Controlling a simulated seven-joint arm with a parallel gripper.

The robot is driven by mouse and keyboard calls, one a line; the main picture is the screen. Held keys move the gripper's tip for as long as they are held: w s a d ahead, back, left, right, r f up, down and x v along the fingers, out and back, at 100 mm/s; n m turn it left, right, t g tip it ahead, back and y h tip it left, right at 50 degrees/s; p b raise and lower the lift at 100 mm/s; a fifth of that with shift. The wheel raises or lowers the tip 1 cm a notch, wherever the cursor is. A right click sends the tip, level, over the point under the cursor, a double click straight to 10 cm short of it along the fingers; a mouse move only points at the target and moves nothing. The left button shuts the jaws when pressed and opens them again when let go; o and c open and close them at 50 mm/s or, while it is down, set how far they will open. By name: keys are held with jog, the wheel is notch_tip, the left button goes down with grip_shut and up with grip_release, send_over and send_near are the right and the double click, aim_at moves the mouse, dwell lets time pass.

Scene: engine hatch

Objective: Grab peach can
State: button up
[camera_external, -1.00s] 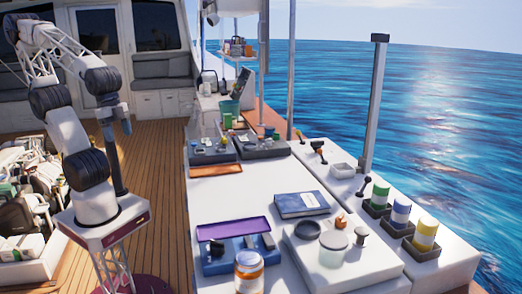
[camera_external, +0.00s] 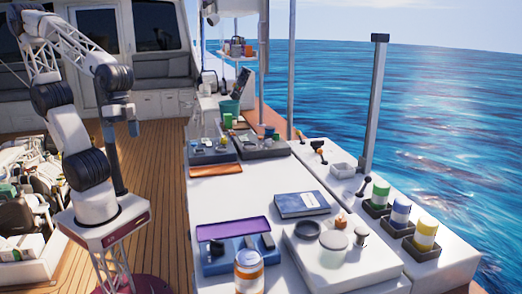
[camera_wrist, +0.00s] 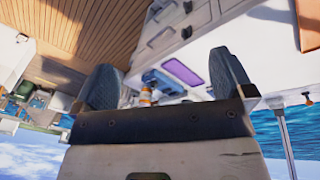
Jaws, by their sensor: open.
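The peach can (camera_external: 249,270) appears to be the white can with an orange band and a pale lid. It stands upright at the near edge of the white counter (camera_external: 210,218), in front of a blue tray. The wrist view shows it small and far off between the fingers (camera_wrist: 147,96), its lower part hidden by the gripper body. My gripper (camera_external: 133,128) is raised over the deck, left of the counter and well away from the can. In the wrist view its two dark fingers (camera_wrist: 165,78) are spread, with nothing between them.
The blue tray (camera_external: 215,267) with a purple lid (camera_external: 233,229) sits directly behind the can. A blue book (camera_external: 302,204) and a white hatch panel (camera_external: 325,275) lie to its right. Green, blue and yellow-banded cans (camera_external: 425,234) stand in holders at the right. The deck between arm and counter is clear.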

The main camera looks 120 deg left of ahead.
jog(key=w+d+n+g+h, duration=0.1)
jog(key=w+d+n+h, duration=0.15)
jog(key=w, duration=0.55)
jog(key=w+d+n+h, duration=0.1)
jog(key=w+d+n, duration=0.15)
jog(key=w, duration=0.55)
jog(key=w+d+f+n+t+h, duration=0.1)
jog(key=w+f+n+h, duration=0.3)
jog(key=w, duration=0.8)
jog(key=w+d+f+n+h, duration=0.1)
jog(key=w+f+n+h, duration=0.3)
jog(key=w, duration=0.8)
jog(key=n+t, duration=0.2)
jog(key=n, duration=0.5)
send_near(245, 281)
jog(key=shift+s+a+r, duration=0.35)
jog(key=shift+s+a, duration=0.1)
jog(key=shift+x, duration=1.3)
jog(key=shift+y, duration=0.25)
jog(key=shift+w+x, duration=0.1)
jog(key=shift+x, duration=1.2)
jog(key=shift+w+x, duration=0.15)
jog(key=shift+x, duration=1.15)
jog(key=c, duration=1.2)
